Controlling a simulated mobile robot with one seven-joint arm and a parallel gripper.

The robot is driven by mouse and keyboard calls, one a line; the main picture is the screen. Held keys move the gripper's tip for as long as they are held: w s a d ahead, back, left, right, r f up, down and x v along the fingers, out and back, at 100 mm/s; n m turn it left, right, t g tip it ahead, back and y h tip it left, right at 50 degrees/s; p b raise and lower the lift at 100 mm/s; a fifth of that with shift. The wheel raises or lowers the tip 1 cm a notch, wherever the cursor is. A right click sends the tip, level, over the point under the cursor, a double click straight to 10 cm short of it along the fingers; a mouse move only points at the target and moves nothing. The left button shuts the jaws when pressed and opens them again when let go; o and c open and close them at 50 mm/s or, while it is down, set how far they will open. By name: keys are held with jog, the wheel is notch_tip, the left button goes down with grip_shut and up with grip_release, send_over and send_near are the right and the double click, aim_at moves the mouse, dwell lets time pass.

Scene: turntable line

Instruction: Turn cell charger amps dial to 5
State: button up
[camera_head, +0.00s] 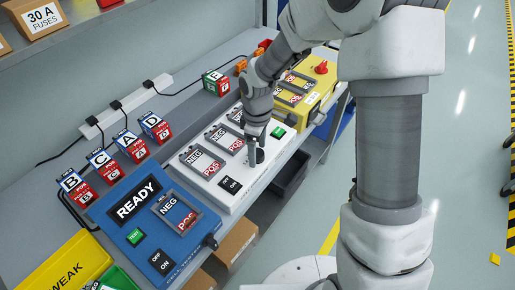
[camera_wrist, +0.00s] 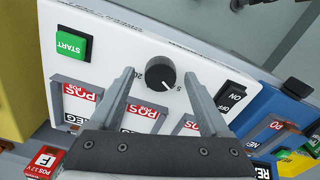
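The white cell charger (camera_head: 225,187) stands on the bench, with a round black dial (camera_wrist: 160,73) on its top panel. In the wrist view, a white pointer line on the dial runs toward the lower right. A "5" is printed just right of the knob and a "20" at its left. My gripper (camera_wrist: 160,76) is open, with one finger on each side of the dial and gaps between fingers and knob. In the head view, my gripper (camera_head: 255,155) comes down over the dial and partly hides it.
The charger has a green START button (camera_wrist: 72,46), an ON/OFF switch (camera_wrist: 230,97) and battery bays. A blue READY tester (camera_head: 150,222) stands at its left and a yellow unit (camera_head: 305,90) with a red knob beyond it. Labelled batteries (camera_head: 127,143) line the back.

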aim_at(258, 153)
notch_tip(258, 153, up, 18)
jog(key=p, duration=0.2)
jog(key=shift+f, duration=0.25)
jog(key=shift+s, duration=0.1)
dwell(0.4)
